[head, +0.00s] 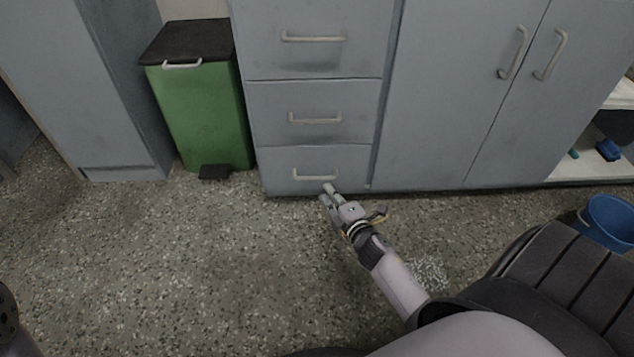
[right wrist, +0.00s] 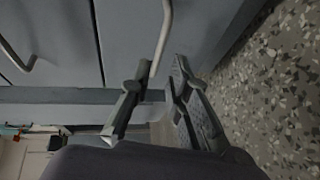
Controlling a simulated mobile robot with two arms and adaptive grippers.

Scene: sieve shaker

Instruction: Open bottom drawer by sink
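The bottom drawer (head: 283,172) is the lowest of three in the grey-blue cabinet, and its front looks flush with the cabinet. Its pale bar handle (head: 314,177) runs level across it. My right gripper (head: 327,190) is open just below and in front of the handle's right part. In the right wrist view, the fingers of my right gripper (right wrist: 163,72) are spread apart. There the bottom drawer's handle (right wrist: 165,30) reaches down to the fingertips, close to the left finger; I cannot tell whether they touch. My left gripper is not in view.
A green pedal bin (head: 205,115) with a dark lid stands left of the drawers. Cupboard doors (head: 450,90) are to the right. A blue bucket (head: 608,218) stands at the far right. The speckled floor (head: 170,260) in front of the drawers is clear.

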